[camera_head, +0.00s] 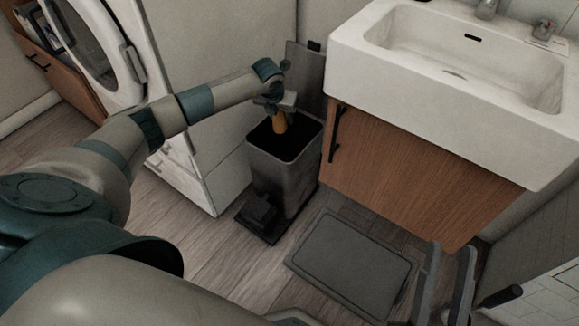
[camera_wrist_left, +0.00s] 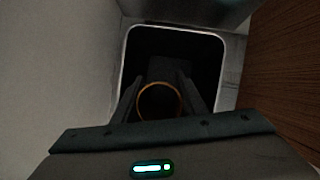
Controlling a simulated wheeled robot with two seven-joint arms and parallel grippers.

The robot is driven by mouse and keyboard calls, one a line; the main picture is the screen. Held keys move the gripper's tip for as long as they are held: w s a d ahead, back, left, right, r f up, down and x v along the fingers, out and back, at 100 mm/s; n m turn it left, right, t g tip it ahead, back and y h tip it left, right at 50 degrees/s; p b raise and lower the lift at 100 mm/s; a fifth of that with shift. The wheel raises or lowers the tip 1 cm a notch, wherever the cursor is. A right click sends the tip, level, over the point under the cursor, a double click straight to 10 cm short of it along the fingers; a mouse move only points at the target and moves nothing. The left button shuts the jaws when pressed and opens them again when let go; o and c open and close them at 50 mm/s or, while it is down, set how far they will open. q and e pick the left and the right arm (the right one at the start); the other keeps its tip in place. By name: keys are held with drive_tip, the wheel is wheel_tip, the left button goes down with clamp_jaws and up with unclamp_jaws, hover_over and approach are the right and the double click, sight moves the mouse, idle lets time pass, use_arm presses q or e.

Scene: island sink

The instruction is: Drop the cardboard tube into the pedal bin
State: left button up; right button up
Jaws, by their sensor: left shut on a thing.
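The pedal bin (camera_head: 285,177) stands on the floor between the white cabinet and the sink unit, its lid (camera_head: 303,78) raised at the back. My left gripper (camera_head: 277,108) is over the bin's opening and shut on the brown cardboard tube (camera_head: 280,122), which hangs upright. In the left wrist view, the tube's round end (camera_wrist_left: 159,102) shows between the fingers of my left gripper (camera_wrist_left: 160,95), within the outline of the bin's rim (camera_wrist_left: 175,28). The inside of the bin is dark. My right gripper (camera_head: 447,285) is at the lower right, its two fingers apart with nothing seen between them.
The white sink (camera_head: 440,90) on a wooden cabinet (camera_head: 400,175) stands close to the bin's right. A white cabinet (camera_head: 215,140) and a front-loading machine (camera_head: 100,50) are to the left. A grey mat or scale (camera_head: 350,262) lies on the floor in front.

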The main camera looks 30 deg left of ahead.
use_arm(q)
drive_tip(key=shift+f, duration=0.55)
use_arm(e)
drive_tip(key=shift+w+d+r+t, duration=0.15)
drive_tip(key=shift+d+r+t, duration=0.4)
drive_tip(key=shift+r+t, duration=0.25)
drive_tip(key=shift+r, duration=0.1)
use_arm(q)
drive_tip(key=o, duration=1.1)
drive_tip(key=shift+r, duration=0.1)
drive_tip(key=shift+s+r, duration=0.2)
drive_tip(key=shift+r, duration=0.2)
drive_tip(key=shift+p+v, duration=1.4)
drive_tip(key=shift+v, duration=6.8)
use_arm(e)
wheel_tip(320, 180, down, 9)
drive_tip(key=w+a+g+h, duration=0.1)
drive_tip(key=w+a+g, duration=0.1)
drive_tip(key=g, duration=0.4)
drive_tip(key=shift+w, duration=0.3)
